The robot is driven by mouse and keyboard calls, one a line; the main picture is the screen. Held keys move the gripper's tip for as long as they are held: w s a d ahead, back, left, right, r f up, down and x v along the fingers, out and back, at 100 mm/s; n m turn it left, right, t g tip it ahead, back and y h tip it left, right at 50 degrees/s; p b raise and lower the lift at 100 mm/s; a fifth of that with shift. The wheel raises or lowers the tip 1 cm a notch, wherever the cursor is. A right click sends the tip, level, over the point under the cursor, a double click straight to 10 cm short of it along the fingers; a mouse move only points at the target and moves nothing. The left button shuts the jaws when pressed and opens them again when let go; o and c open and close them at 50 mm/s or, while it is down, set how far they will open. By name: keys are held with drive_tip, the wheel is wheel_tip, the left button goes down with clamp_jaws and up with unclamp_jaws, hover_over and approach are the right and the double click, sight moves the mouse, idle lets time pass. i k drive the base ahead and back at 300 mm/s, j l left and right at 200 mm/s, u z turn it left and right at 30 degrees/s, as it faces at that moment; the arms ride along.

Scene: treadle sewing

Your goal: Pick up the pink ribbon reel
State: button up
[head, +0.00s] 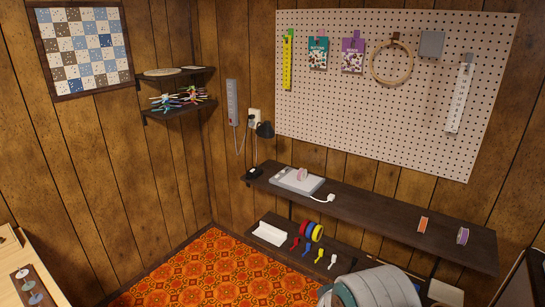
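A small pale pink reel (301,174), which looks like the pink ribbon reel, stands on a light grey flat device (297,181). The device lies near the left end of the dark wall shelf (385,212). The reel appears upright, with nothing touching it from above. My gripper is not in view.
An orange reel (423,225) and a purple reel (463,236) sit on the shelf's right part. A pegboard (400,120) hangs above.

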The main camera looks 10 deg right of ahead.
sight(301, 175)
drive_tip(key=i+z, duration=0.1)
drive_tip(key=i, duration=0.55)
drive_tip(key=i+j+z, duration=0.1)
drive_tip(key=i, duration=0.55)
drive_tip(key=i+j+z, duration=0.1)
drive_tip(key=i, duration=0.55)
drive_tip(key=i+z, duration=0.15)
drive_tip(key=i, duration=0.25)
